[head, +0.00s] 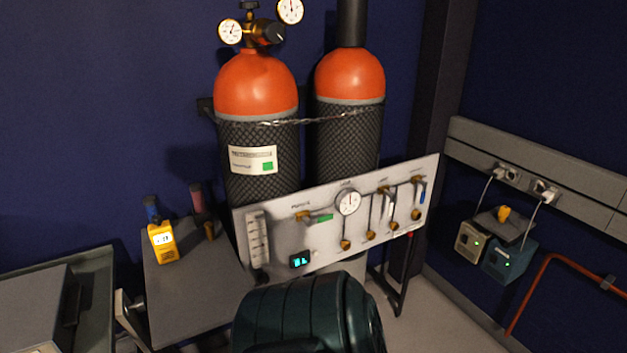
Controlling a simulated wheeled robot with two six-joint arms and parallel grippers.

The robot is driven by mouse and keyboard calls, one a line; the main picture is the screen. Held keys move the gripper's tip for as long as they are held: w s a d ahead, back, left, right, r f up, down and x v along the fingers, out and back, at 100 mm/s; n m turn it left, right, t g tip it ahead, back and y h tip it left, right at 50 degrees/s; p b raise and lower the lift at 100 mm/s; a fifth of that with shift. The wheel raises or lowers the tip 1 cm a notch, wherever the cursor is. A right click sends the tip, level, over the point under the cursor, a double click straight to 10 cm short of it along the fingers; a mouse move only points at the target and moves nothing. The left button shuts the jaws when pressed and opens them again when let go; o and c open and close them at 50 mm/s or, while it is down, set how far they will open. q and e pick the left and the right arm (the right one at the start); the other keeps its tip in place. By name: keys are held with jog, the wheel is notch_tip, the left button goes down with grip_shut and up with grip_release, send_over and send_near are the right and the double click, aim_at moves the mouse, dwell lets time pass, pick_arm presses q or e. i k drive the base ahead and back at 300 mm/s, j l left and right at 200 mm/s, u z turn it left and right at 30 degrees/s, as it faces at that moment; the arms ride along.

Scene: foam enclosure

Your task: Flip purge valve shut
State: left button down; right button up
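The purge valve (304,216) is on the upper left of the pale panel (281,240), under a small label that seems to read PURGE. It has a brass body and a green lever (322,217) that points to the right, roughly level along the panel. From this view I cannot tell for certain whether that is its open or shut position. Neither of my grippers is in view, and nothing touches the lever.
The panel also holds a round gauge (347,202), a lit display (300,260) and several brass fittings. Two orange-topped cylinders (256,85) (350,75) stand behind, chained. A dark green ribbed object (300,315) stands in front. A yellow meter (162,242) is on the grey bench (190,290).

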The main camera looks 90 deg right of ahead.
aim_at(308, 222)
jog(key=z, duration=2.8)
